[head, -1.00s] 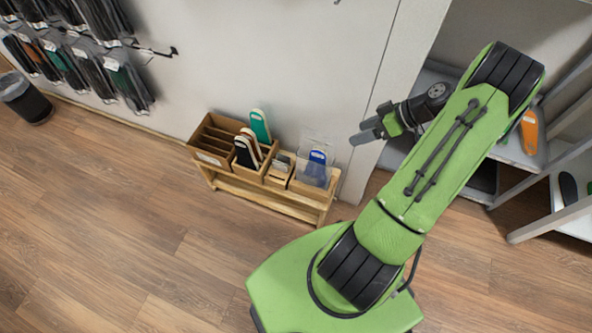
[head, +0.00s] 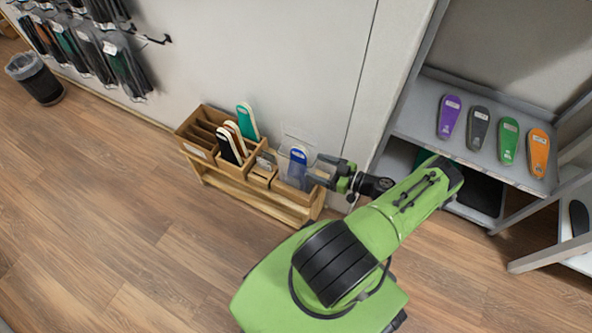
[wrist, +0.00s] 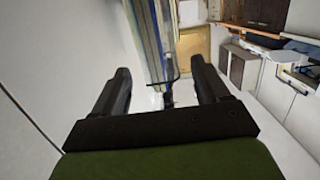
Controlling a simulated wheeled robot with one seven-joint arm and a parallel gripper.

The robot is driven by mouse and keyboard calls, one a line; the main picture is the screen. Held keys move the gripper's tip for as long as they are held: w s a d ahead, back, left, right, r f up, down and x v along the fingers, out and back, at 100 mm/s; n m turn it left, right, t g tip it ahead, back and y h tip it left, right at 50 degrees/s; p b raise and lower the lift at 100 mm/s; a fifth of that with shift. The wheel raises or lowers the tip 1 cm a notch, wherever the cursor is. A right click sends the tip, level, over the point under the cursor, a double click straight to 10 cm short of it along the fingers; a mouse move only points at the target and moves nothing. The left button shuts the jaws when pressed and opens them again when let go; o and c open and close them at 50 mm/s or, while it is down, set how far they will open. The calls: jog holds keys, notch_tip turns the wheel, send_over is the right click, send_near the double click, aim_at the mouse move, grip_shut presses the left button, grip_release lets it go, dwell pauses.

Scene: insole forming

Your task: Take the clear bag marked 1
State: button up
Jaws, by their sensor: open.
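A clear bag (head: 288,146) stands upright at the right end of the wooden organiser, with a blue insole (head: 298,162) showing in or behind it. I cannot read a number on it. My gripper (head: 316,172) is just right of this bag, pointing left towards it; whether they touch is unclear. In the wrist view my gripper (wrist: 160,75) has its two dark fingers spread apart, with nothing clearly held. Blue and pale streaks seen nearly edge-on lie beyond the fingers; I cannot tell what they are.
The wooden organiser (head: 225,170) against the wall holds black, brown and green insoles. A grey shelf (head: 420,128) at right bears purple, grey, green and orange insoles. The wooden floor (head: 120,230) is clear.

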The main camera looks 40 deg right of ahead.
aim_at(307, 163)
jog(key=b+x, duration=0.1)
jog(key=x, duration=0.5)
jog(key=shift+w+r, duration=0.15)
jog(key=c, duration=1.3)
